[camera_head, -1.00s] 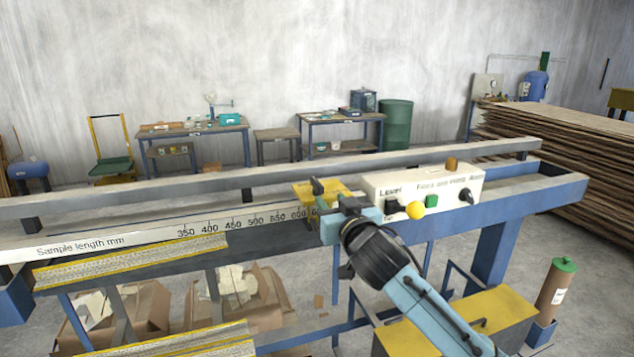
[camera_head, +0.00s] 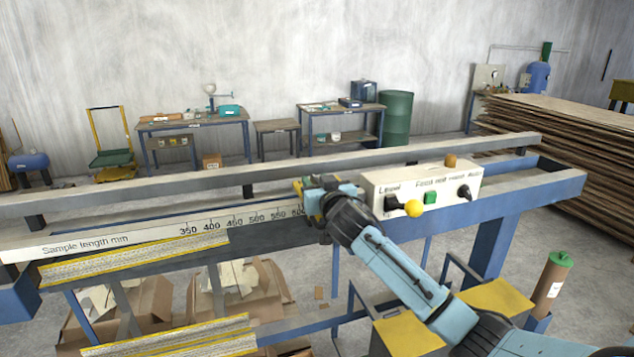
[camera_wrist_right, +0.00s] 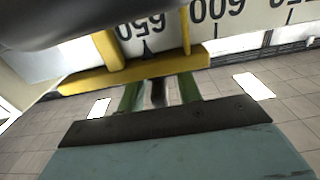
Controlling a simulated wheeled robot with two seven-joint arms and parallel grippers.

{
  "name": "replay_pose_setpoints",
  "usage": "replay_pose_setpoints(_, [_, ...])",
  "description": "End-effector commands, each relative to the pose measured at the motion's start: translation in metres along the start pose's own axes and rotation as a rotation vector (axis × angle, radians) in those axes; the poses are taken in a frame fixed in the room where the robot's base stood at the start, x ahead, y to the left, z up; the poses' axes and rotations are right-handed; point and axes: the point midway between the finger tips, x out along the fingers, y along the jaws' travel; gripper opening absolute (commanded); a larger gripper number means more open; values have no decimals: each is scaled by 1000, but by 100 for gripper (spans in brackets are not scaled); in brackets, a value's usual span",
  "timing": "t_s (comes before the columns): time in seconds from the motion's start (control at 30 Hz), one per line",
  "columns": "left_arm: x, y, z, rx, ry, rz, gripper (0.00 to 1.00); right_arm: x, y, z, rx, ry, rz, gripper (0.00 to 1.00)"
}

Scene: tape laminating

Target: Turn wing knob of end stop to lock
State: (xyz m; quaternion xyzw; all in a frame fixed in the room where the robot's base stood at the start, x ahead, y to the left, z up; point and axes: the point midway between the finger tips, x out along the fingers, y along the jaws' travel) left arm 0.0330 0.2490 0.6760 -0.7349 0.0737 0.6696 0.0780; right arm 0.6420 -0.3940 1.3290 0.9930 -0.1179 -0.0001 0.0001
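The yellow end stop (camera_head: 308,208) sits on the ruler rail near the 600 mark, partly hidden behind my right gripper (camera_head: 316,193). In the right wrist view the yellow end stop (camera_wrist_right: 130,76) crosses in front of the ruler. My right gripper's green fingers (camera_wrist_right: 159,94) are apart, with a narrow dark piece (camera_wrist_right: 158,92) between them and light gaps on both sides. I cannot tell if this is the wing knob. My left gripper is out of view.
The white control box (camera_head: 425,186) with a yellow ball knob (camera_head: 413,208) and a green button (camera_head: 431,197) stands just right of my gripper. A long grey rail (camera_head: 240,178) runs behind. The ruler (camera_head: 130,239) is clear to the left. A large dark shape fills the wrist view's upper left.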

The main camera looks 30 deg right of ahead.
Motion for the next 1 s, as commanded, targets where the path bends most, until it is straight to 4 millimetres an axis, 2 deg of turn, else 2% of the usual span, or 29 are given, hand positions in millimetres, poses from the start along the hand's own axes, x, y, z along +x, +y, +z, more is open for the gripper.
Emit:
replay_pose_setpoints(0.1, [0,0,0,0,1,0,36,0,0,0,0,0,0,33])
replay_pose_setpoints(0.37, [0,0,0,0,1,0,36,0,0,0,0,0,0,0])
replay_pose_setpoints(0.73, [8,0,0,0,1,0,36,0,-1,2,4,0,35,0])
replay_pose_setpoints(1.0, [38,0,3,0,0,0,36,0,-3,5,11,2,191,0])
